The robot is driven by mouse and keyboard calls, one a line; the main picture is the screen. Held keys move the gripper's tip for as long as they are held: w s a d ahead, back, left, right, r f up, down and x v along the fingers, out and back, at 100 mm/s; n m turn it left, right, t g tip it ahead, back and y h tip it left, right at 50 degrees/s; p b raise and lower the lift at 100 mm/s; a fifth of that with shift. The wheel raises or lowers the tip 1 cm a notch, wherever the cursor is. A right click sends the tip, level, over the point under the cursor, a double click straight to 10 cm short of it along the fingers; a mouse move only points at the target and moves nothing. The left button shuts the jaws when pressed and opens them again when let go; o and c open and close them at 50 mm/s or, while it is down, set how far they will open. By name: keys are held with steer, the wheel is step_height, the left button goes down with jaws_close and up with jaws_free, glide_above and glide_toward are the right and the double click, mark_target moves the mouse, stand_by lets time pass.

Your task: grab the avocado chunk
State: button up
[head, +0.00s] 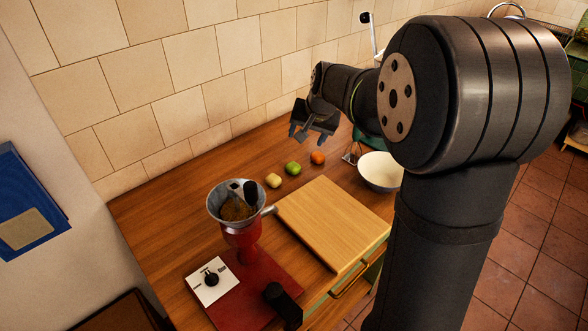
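Three small roundish pieces lie in a row on the wooden counter (160,222) near the tiled wall: a pale yellow piece (273,181), a green piece (293,168) and an orange piece (317,157). The green one looks most like the avocado chunk, but at this size I cannot be sure. My gripper (309,135) is above the back of the counter, in front of the wall. It points downward with its fingers apart and nothing between them. It is apart from all three pieces.
A wooden cutting board (333,222) lies in front of the pieces. A white bowl (380,172) stands to the right, partly behind my arm. A red grinder with a metal hopper (228,207) stands left on a red base (252,285). Bare counter surrounds the pieces.

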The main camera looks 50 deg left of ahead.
mark_target(293, 169)
steer(key=w+a+r+n+g+h, duration=0.1)
steer(key=w+a+n+g+h, duration=0.2)
steer(key=n, duration=0.8)
steer(key=shift+n+t, duration=0.3)
steer(key=shift+t, duration=0.4)
steer(key=a+f, duration=0.1)
steer(key=f, duration=0.4)
steer(key=s+a+f, duration=0.1)
steer(key=f, duration=0.5)
steer(key=a+f, duration=0.1)
steer(key=f, duration=0.4)
steer(key=shift+s+a+f, duration=0.25)
steer(key=shift+a+f, duration=0.1)
steer(key=shift+a, duration=0.05)
steer(key=c, duration=1.1)
